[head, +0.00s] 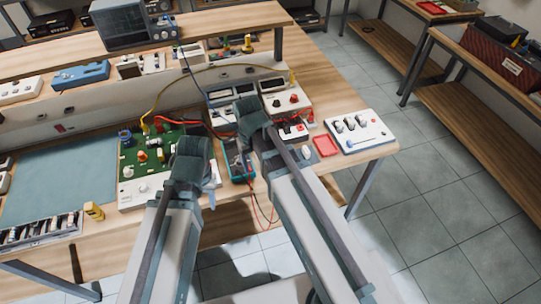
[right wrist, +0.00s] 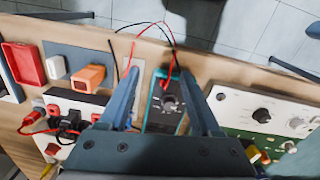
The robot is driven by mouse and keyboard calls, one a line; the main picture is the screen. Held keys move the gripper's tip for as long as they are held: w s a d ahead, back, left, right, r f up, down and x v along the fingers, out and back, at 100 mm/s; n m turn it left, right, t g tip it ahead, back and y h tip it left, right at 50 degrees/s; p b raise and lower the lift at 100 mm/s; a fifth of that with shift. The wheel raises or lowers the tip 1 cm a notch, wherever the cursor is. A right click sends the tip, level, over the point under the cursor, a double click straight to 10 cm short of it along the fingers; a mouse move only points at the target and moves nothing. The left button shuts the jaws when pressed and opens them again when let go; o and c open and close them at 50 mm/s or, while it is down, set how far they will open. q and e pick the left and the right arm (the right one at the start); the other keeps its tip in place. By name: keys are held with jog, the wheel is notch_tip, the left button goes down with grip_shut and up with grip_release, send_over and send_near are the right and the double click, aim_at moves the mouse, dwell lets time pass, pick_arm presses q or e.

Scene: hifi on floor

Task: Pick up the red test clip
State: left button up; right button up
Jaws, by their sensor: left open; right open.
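I cannot single out the red test clip with certainty. A red lead and a black lead run from the teal multimeter (head: 238,168) and hang over the bench's front edge. In the right wrist view the red lead (right wrist: 171,62) reaches the multimeter (right wrist: 168,104) between my fingers. Another red wire (right wrist: 32,131) enters a white unit at the left there. My right gripper (right wrist: 160,98) is open and empty above the multimeter; its head-view end (head: 252,118) hides part of the bench. My left gripper (head: 192,152) is open, over the green circuit board's right side.
The green circuit board (head: 144,156) lies left of the multimeter. A red tray (head: 326,146) and a white panel with knobs (head: 357,132) are at the right. A blue-grey mat (head: 60,180) gives free room at left. A yellow wire (head: 188,75) arches behind.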

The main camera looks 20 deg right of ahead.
pick_arm(q)
notch_tip(320, 180, up, 5)
jog(key=p, duration=0.3)
pick_arm(e)
jog(key=w+d+r+m, duration=0.1)
jog(key=w+d+r, duration=0.4)
notch_tip(320, 180, down, 9)
jog(key=b, duration=0.9)
jog(key=shift+w+d, duration=0.1)
jog(key=shift+w, duration=0.05)
pick_arm(q)
notch_tip(320, 180, down, 9)
jog(key=shift+a, duration=0.1)
pick_arm(e)
jog(key=f+b, duration=0.5)
jog(key=shift+s+f, duration=0.1)
jog(key=shift+s, duration=0.1)
pick_arm(q)
notch_tip(320, 180, down, 5)
jog(key=shift+f, duration=0.1)
pick_arm(e)
grip_shut()
